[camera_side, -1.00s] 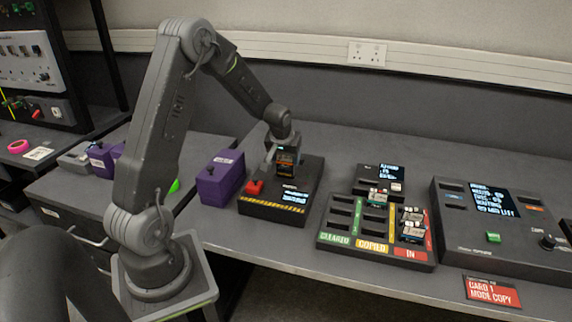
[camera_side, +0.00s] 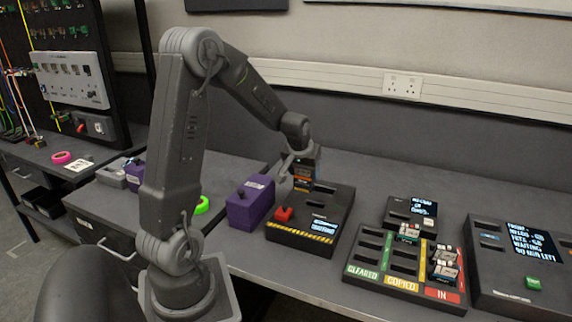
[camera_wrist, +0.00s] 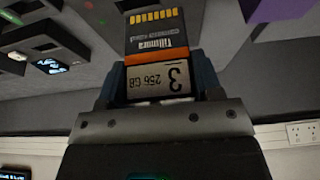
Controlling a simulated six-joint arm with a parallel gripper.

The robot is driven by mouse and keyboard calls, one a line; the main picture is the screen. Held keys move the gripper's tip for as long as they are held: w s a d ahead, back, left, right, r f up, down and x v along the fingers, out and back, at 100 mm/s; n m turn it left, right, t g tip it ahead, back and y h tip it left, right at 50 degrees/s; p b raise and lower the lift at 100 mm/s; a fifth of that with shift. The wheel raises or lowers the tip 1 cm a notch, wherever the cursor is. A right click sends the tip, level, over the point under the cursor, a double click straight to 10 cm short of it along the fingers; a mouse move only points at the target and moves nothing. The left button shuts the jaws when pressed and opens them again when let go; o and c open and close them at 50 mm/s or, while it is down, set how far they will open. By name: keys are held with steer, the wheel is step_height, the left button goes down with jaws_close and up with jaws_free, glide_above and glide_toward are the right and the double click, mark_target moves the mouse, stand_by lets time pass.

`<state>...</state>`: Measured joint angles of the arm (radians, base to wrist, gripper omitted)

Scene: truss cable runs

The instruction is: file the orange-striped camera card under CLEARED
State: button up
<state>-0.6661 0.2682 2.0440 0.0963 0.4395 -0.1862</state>
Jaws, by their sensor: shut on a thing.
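My gripper (camera_side: 301,165) is shut on the orange-striped camera card (camera_wrist: 163,45) above the back of the hazard-striped box. The wrist view shows its dark body, orange band, gold contacts and a white label reading 3 and 256 GB, gripped between bluish jaws. The card's contact end is in the open, clear of any slot. The filing tray (camera_side: 352,282) stands to the right with green CLEARED, yellow COPIED and red IN columns. The CLEARED column looks empty. One card (camera_side: 409,232) stands at the back of COPIED, and a few cards (camera_side: 446,262) stand in IN.
The hazard-striped box (camera_side: 300,236) has a red button (camera_side: 284,214), a lit screen and a slot. A purple box (camera_side: 250,204) stands left of it. A small display unit (camera_side: 410,210) is behind the tray; a larger console (camera_side: 515,260) is at right.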

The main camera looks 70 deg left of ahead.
steer(key=w+d+f, duration=0.1)
steer(key=w+d, duration=0.3)
steer(key=d, duration=0.7)
steer(key=w+d+f, duration=0.2)
steer(key=w+d, duration=0.2)
steer(key=d, duration=0.8)
steer(key=shift+w+a+f, duration=0.1)
steer(key=shift+a+f, duration=0.05)
steer(key=shift+f, duration=1.3)
steer(key=shift+w+a+f, duration=0.1)
steer(key=shift+f, duration=1.3)
steer(key=shift+f, duration=1.7)
steer(key=o, duration=1.2)
steer(key=shift+r, duration=0.1)
